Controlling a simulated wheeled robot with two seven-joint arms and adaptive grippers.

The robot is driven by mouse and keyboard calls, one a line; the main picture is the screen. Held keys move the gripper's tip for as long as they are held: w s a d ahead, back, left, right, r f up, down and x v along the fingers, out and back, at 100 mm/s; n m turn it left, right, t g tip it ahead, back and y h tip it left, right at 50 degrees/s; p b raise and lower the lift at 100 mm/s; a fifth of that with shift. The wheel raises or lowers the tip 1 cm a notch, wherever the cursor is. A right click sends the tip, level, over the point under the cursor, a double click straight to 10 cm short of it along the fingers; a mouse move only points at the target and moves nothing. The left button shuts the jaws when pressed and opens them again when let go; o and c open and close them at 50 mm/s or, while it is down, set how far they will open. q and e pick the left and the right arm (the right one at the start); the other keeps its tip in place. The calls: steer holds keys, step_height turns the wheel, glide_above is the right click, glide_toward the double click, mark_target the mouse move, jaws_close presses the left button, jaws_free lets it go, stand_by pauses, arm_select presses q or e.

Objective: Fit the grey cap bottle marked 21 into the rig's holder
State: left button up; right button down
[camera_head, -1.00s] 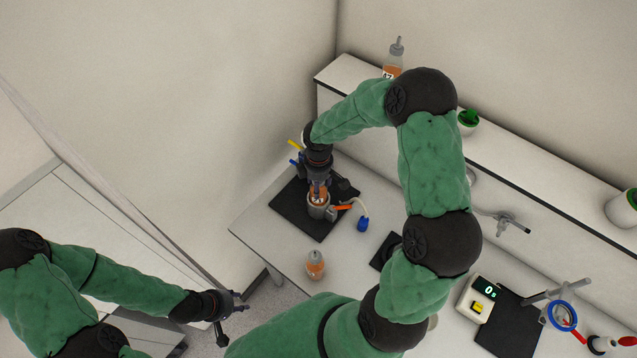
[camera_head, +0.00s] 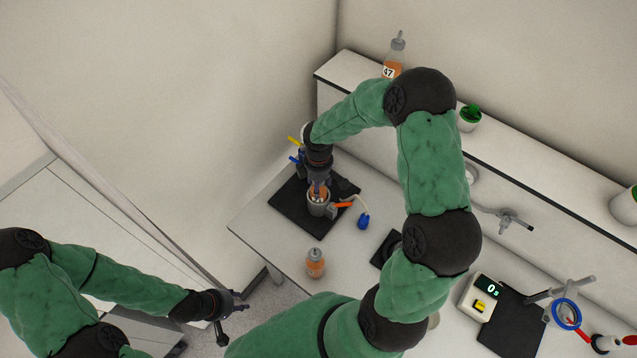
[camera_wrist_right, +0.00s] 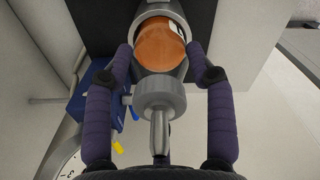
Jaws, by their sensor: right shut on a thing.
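In the right wrist view a grey cap bottle (camera_wrist_right: 160,52) with orange juice sits between the fingers of my right gripper (camera_wrist_right: 160,58), which is shut on it. Its lower part is inside the ring of the rig's grey holder (camera_wrist_right: 178,9). Only a sliver of its white label shows, so its number cannot be read. In the head view my right gripper (camera_head: 318,182) is directly above the holder (camera_head: 319,208) and hides much of the bottle. My left gripper (camera_head: 232,318) is open and empty, off the table's left edge.
Another orange bottle (camera_head: 316,263) stands on the table in front of the rig's black base (camera_head: 294,215). A bottle marked 47 (camera_head: 393,66) stands on the shelf. A scale (camera_head: 481,299) reading 0 and a stand with a blue ring (camera_head: 566,314) are at right.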

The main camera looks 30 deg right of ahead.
steer(key=shift+f+b, duration=0.8)
steer(key=shift+f, duration=0.25)
steer(key=shift+c, duration=1.7)
jaws_free()
steer(key=shift+r, duration=0.1)
step_height(320, 180, up, 12)
steer(key=shift+f, duration=0.1)
